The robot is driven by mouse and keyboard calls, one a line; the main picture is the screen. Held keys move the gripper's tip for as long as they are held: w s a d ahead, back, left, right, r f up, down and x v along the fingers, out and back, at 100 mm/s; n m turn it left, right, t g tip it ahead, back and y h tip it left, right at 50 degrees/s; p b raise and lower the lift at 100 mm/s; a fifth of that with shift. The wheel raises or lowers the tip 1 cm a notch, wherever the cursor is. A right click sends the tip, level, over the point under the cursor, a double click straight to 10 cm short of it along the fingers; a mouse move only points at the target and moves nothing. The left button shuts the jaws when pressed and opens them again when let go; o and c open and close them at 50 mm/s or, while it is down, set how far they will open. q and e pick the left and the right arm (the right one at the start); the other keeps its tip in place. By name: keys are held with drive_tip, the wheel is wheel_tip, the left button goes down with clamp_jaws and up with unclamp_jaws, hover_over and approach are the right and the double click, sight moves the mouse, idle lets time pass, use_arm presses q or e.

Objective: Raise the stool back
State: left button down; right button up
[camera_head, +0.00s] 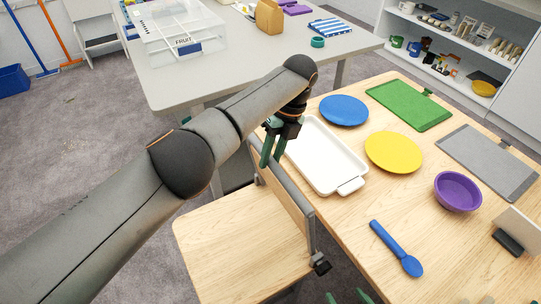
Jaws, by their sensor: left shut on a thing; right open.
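The stool has a pale wooden seat (232,238) in front of the wooden table. Its back (287,203), a wooden panel with a grey rim, stands up from the seat's right side, beside the table edge. Its exact tilt is hard to tell. A dark hinge-like block (320,264) shows at its near end. My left gripper (269,153) has green fingers and is shut on the far end of the back's rim. My arm hides part of the stool. My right gripper (348,298) shows only its green fingertips, apart and empty, at the bottom edge.
The wooden table holds a white tray (322,150), blue plate (344,110), yellow plate (394,152), purple bowl (457,191), blue spoon (398,248) and green board (409,105). The tray lies close to my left gripper. A grey table (230,55) stands behind. Carpet at left is open.

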use_arm(q)
drive_tip(key=c, duration=0.8)
unclamp_jaws()
drive_tip(key=shift+d+f, duration=0.35)
drive_tip(key=shift+d, duration=0.1)
drive_tip(key=shift+c, duration=0.2)
drive_tip(key=shift+o, duration=0.9)
drive_tip(key=shift+r, duration=0.1)
drive_tip(key=shift+w+a, duration=0.1)
drive_tip(key=shift+r, duration=0.55)
wheel_tip(320, 180, up, 3)
drive_tip(key=shift+f+p, duration=0.2)
drive_tip(key=shift+p, duration=0.3)
drive_tip(key=shift+s+r+p, duration=0.3)
drive_tip(key=shift+s+p, duration=0.05)
drive_tip(key=s+r+p, duration=0.5)
drive_tip(key=s+r, duration=0.3)
drive_tip(key=s, duration=0.5)
drive_tip(key=shift+s+d+r+p, duration=0.2)
drive_tip(key=shift+d+r+p, duration=0.15)
